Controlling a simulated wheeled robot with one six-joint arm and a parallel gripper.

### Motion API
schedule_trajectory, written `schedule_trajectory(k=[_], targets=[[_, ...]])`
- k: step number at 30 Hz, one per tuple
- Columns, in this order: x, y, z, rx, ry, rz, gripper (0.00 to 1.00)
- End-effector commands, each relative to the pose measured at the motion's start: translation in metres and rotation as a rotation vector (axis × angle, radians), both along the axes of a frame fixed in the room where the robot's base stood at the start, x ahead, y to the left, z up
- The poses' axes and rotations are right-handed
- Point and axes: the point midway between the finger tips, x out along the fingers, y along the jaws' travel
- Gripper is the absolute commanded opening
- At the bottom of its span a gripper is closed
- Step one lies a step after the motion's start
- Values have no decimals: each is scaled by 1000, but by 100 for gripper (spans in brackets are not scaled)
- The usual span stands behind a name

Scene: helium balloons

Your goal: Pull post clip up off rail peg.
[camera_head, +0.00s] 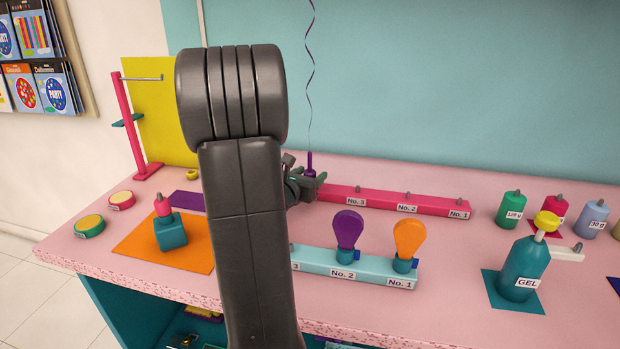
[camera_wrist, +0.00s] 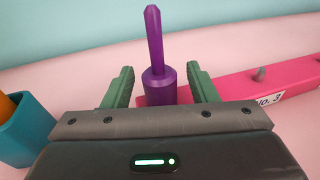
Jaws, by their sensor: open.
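The purple post clip (camera_wrist: 158,88) stands upright between my two green fingers in the wrist view, with a thick lower body and a thin stem. It also shows in the head view (camera_head: 310,160), with a curly purple ribbon (camera_head: 311,60) rising above it. The pink rail (camera_head: 385,205) runs right from there; the clip is at its left end, and its seat on any peg is hidden. My gripper (camera_wrist: 159,72) is open, with a finger on each side of the clip and visible gaps. In the head view my arm partly hides my gripper (camera_head: 304,184).
A light blue rail (camera_head: 320,263) in front holds a purple paddle (camera_head: 348,228) and an orange paddle (camera_head: 408,238). A teal block (camera_head: 171,235) with a pink top sits on an orange mat at left. A GEL bottle (camera_head: 523,268) and several small weights stand at right.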

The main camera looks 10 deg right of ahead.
Motion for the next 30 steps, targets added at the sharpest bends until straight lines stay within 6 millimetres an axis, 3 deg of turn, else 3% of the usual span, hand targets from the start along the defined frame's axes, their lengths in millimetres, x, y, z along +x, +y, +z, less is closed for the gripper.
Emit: schedule_trajectory(k=[4,9,12,30], targets=[[0,0,0,0,0,0,53],[0,0,0,0,0,0,19],[0,0,0,0,0,0,5],[0,0,12,2,-1,0,5]])
